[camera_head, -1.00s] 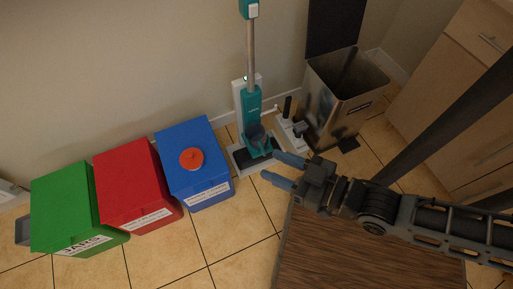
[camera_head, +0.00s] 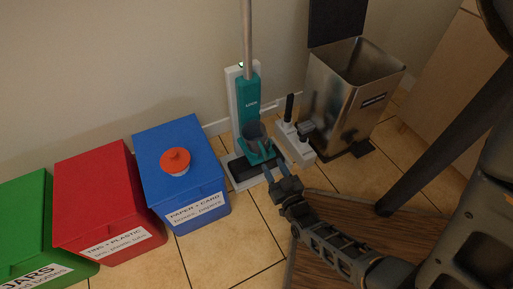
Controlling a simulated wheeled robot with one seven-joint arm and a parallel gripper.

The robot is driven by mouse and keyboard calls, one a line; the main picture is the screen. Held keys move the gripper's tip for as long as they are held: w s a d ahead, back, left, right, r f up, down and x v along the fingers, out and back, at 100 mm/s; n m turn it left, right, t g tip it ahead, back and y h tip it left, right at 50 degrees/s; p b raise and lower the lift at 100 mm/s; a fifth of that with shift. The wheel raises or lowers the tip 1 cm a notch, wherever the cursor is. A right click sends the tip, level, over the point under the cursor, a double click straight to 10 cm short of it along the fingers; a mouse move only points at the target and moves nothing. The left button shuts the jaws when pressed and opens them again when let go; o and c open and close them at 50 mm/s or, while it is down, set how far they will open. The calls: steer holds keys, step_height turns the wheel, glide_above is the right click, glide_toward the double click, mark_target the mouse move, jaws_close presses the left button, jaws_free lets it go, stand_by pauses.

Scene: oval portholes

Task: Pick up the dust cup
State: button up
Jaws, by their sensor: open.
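The teal stick vacuum (camera_head: 248,105) stands upright in its white dock against the wall. The dust cup seems to be the dark grey cup (camera_head: 254,132) low on the front of the vacuum. My gripper (camera_head: 268,159) is open, its two blue-grey fingers pointing up at the lower part of the vacuum, just below and in front of the cup. Nothing shows between the fingers. Whether a fingertip touches the cup or the vacuum, I cannot tell.
A white-based accessory stand (camera_head: 295,145) and an open metal bin (camera_head: 350,95) stand right. A wooden surface (camera_head: 400,240) lies at lower right.

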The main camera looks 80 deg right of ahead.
mark_target(264, 151)
steer(key=x, duration=0.2)
steer(key=b+x, duration=0.1)
steer(key=x, duration=0.2)
steer(key=r+b+x, duration=0.1)
steer(key=x, duration=0.1)
steer(key=shift+w+d, duration=0.15)
steer(key=shift+w, duration=0.15)
jaws_close()
